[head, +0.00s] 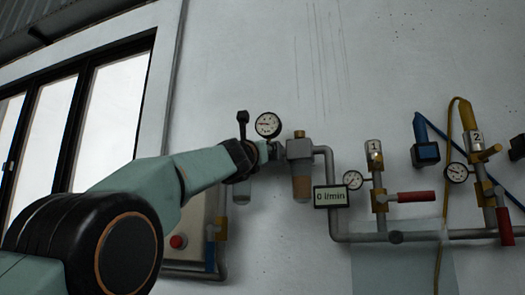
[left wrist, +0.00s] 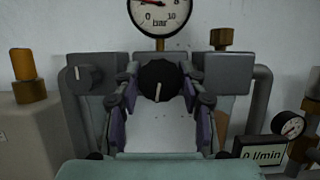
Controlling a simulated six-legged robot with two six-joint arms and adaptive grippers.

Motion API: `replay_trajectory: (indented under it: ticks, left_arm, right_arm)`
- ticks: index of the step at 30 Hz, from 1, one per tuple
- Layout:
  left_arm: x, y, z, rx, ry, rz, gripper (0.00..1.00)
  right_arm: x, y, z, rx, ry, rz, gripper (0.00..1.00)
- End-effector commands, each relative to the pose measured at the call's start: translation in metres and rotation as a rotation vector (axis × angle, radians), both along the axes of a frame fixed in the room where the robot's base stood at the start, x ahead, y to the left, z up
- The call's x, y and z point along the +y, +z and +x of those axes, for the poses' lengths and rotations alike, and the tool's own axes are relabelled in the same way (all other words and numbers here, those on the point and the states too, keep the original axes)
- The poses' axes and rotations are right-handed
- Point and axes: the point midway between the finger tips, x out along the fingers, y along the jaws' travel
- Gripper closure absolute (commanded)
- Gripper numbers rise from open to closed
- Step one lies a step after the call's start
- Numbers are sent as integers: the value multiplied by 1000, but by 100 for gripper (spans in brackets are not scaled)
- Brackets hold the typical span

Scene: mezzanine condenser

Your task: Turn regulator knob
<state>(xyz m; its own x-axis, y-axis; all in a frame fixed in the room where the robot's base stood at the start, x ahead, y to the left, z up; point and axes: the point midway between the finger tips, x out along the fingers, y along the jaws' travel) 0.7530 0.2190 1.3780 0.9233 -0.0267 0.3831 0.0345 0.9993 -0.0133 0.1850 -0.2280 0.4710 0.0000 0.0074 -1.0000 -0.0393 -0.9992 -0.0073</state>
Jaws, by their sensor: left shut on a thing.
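The regulator knob (left wrist: 158,80) is black and round with a pale pointer mark, which points down in the left wrist view. My left gripper (left wrist: 160,84) is shut on it, with one finger on each side. In the head view my left gripper (head: 258,152) reaches the regulator on the wall pipe and hides the knob. The round pressure gauge (head: 268,125) sits just above; it also shows in the left wrist view (left wrist: 160,14), marked bar, its red needle pointing left. The flow display (head: 331,196) reads 0 l/min. My right gripper is not in view.
Right of the regulator stand a filter bowl (head: 302,188), a small gauge (head: 353,180) and a red-handled valve (head: 411,197). Another red-handled valve (head: 504,226) is farther right. A grey box with a red button (head: 178,241) is lower left. The wall above is clear.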

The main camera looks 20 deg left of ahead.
Motion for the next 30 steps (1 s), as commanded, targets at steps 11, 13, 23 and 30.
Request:
replay_trajectory:
  ticks: [11,13,23,30]
  left_arm:
    - [0,-2,1,4,1,-8,90]
    - [0,-2,1,4,1,-8,90]
    - [0,-1,1,2,1,-8,37]
    - [0,-1,0,1,0,-8,37]
  right_arm:
    - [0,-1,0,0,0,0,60]
    - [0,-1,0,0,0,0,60]
    - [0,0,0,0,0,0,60]
    - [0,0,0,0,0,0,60]
